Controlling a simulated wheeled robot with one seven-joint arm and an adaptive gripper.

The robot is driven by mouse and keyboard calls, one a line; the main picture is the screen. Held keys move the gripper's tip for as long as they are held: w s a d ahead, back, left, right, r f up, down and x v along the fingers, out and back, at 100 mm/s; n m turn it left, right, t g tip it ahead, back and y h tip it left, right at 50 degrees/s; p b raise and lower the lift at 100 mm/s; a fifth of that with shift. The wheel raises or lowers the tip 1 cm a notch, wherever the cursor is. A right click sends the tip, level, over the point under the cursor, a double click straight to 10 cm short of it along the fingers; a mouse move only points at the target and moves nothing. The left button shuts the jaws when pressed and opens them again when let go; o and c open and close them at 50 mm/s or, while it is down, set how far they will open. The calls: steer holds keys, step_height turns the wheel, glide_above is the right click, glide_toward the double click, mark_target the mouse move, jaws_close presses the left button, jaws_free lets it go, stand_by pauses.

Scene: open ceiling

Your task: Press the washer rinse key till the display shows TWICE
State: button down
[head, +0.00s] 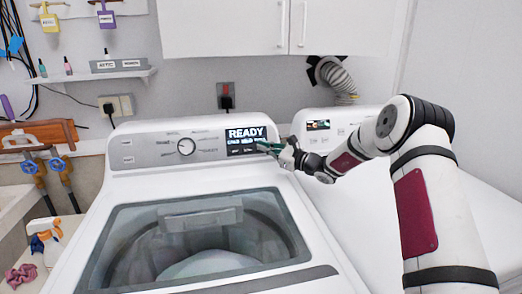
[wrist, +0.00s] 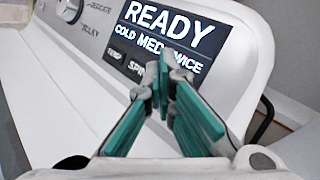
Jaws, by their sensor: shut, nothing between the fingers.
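The washer (head: 205,200) has a back panel with a dark display (head: 246,139). In the wrist view the display (wrist: 165,35) reads READY in large letters, with COLD, MED and a third word below. A fingertip covers the start of the third word; the letters WICE show. Below this row are the keys TEMP (wrist: 113,54) and SPIN (wrist: 137,68). The rinse key is not visible; my fingers cover the panel right of SPIN. My gripper (head: 264,148), with green fingers, is shut and empty at the display's lower right; it also shows in the wrist view (wrist: 163,72). Contact cannot be told.
A round knob (head: 186,146) is left of the display. The washer's glass lid (head: 200,240) is closed below. A second white appliance (head: 335,130) with a silver hose (head: 338,78) stands at the right. White cabinets (head: 270,27) hang above. A spray bottle (head: 46,240) is at the left.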

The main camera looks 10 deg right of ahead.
steer(key=shift+s, duration=0.1)
steer(key=shift+s+r+p, duration=0.2)
steer(key=shift+s+p, duration=0.4)
steer(key=shift+p, duration=0.05)
steer(key=s+p, duration=0.1)
steer(key=s+r+p, duration=0.1)
steer(key=s, duration=0.1)
steer(key=s+p, duration=0.1)
steer(key=p, duration=0.1)
steer(key=shift+s+r, duration=0.35)
steer(key=shift+s, duration=0.05)
stand_by(0.3)
